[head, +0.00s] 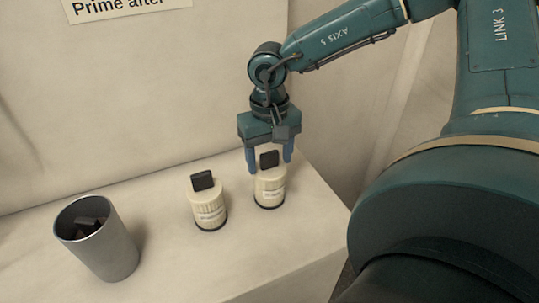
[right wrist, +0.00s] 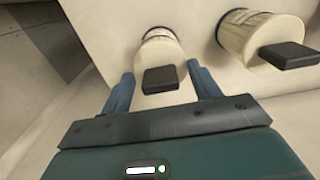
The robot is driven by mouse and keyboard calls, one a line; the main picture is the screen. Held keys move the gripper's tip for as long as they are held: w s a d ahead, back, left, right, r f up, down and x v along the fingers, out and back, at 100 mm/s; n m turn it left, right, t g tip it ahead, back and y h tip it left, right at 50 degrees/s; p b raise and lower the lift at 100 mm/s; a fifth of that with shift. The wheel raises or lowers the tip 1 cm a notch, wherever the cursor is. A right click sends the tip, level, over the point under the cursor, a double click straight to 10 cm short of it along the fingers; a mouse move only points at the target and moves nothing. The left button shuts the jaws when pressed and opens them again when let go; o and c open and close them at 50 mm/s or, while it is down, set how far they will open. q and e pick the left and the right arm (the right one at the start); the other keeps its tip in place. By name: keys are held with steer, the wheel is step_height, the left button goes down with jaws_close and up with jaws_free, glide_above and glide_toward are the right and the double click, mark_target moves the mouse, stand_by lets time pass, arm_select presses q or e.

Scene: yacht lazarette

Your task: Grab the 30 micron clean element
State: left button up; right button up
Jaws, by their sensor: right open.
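The labels are too small to read, so I cannot tell which is the 30 micron one. My right gripper is open, its blue fingers on either side of the right element's black block-shaped handle. In the right wrist view the handle (right wrist: 160,79) lies between the fingertips, with the other element (right wrist: 258,38) off to the right. My left gripper is not in view.
A grey metal cup (head: 105,245) holding dark pieces stands at the left of the bench. A pale wall rises behind, with a sign (head: 125,5) reading "Prime after". The bench's right edge is close to the right element. Bare bench (head: 260,255) lies in front.

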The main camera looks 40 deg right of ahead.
steer(key=shift+c, duration=0.3)
jaws_close()
stand_by(0.3)
